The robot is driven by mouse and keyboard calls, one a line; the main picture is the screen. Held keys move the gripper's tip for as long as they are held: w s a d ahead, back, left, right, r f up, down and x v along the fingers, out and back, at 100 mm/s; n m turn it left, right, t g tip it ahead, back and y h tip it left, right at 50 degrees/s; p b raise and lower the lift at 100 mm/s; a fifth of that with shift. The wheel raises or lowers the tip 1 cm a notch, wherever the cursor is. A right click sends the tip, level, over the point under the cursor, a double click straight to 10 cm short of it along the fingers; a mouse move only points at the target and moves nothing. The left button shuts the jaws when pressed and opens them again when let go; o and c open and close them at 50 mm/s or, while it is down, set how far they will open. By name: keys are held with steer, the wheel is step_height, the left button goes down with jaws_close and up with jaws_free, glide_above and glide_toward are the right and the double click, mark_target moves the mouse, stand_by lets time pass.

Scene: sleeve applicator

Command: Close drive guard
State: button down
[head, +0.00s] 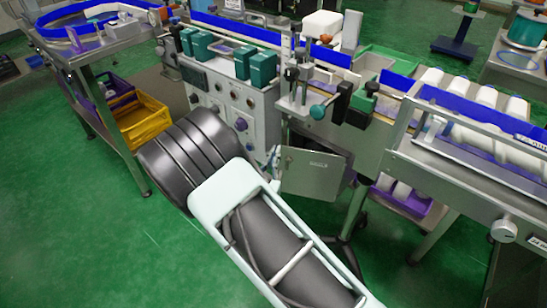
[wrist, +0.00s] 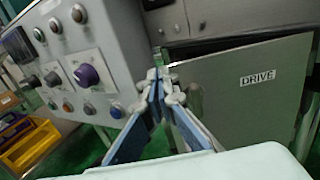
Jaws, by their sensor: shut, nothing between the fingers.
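The drive guard (head: 312,175) is a grey metal door low on the machine, below the conveyor, and it stands swung open. In the wrist view the guard (wrist: 235,98) carries a DRIVE label and fills the right side. A dark opening shows behind its top edge. My gripper (wrist: 158,82) is shut and empty, its fingertips just left of the guard's left edge. I cannot tell whether they touch it. In the head view my arm hides most of the gripper.
The control panel (head: 228,103), with knobs and buttons, stands left of the guard and close to my gripper in the wrist view. A table leg (head: 354,212) stands just right of the guard. Yellow crate (head: 140,120) is at left. Green floor is clear in front.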

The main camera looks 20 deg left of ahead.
mark_target(290, 128)
steer(key=w+m+h, duration=0.1)
steer(key=w+h, duration=0.1)
steer(key=w, duration=0.1)
steer(key=w+m+h+b, duration=0.1)
steer(key=w+h, duration=0.1)
steer(key=w, duration=0.1)
steer(key=w+m+h+b, duration=0.1)
steer(key=w+m+h, duration=0.1)
steer(key=w, duration=0.1)
steer(key=shift+w+d+g, duration=0.15)
steer(key=shift+g, duration=0.25)
steer(key=shift+r, duration=0.1)
